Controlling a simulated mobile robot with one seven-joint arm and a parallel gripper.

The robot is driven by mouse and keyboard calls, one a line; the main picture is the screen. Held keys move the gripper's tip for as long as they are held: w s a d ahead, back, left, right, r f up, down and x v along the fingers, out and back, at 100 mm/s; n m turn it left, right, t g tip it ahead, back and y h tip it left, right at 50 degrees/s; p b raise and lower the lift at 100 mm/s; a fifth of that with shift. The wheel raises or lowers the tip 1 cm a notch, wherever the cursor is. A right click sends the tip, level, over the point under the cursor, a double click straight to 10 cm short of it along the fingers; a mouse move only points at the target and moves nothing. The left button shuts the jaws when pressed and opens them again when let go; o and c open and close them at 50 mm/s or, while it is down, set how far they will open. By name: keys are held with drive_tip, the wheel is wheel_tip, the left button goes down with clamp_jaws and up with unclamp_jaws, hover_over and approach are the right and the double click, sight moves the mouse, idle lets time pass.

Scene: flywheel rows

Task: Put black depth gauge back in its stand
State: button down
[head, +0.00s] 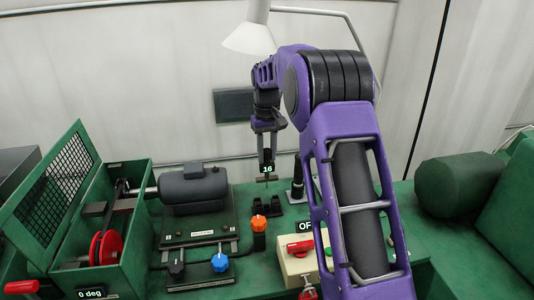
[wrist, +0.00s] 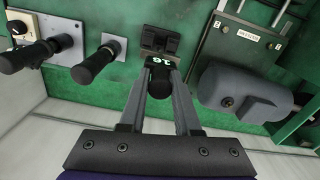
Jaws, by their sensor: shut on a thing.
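The black depth gauge (head: 266,178) is held upright by my gripper (head: 267,152), with a small display reading 16 and a crossbar at its lower end. In the wrist view the gauge (wrist: 160,83) sits between the two grey fingers, its round black end toward the camera. The likely stand, a black two-part block (head: 275,206), is on the green bench just below the gauge. In the wrist view the stand (wrist: 163,41) lies just past the gauge's tip. In the head view a gap shows between crossbar and stand; the exact alignment I cannot tell.
A black upright handle (head: 297,187) stands close to the right of the stand. An orange knob (head: 259,223) is just in front. A grey motor (head: 194,188) is at left, and a beige switch box (head: 303,256) is at front right.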

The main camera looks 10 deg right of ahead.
sight(267, 163)
drive_tip(key=shift+f+b, duration=0.85)
drive_tip(key=shift+f, duration=1.1)
drive_tip(key=shift+f, duration=0.3)
drive_tip(key=shift+f+b, duration=0.8)
drive_tip(key=shift+f, duration=1.4)
drive_tip(key=c, duration=0.5)
unclamp_jaws()
drive_tip(key=shift+c, duration=0.2)
drive_tip(key=shift+r+p, duration=0.35)
drive_tip(key=shift+r, duration=3.4)
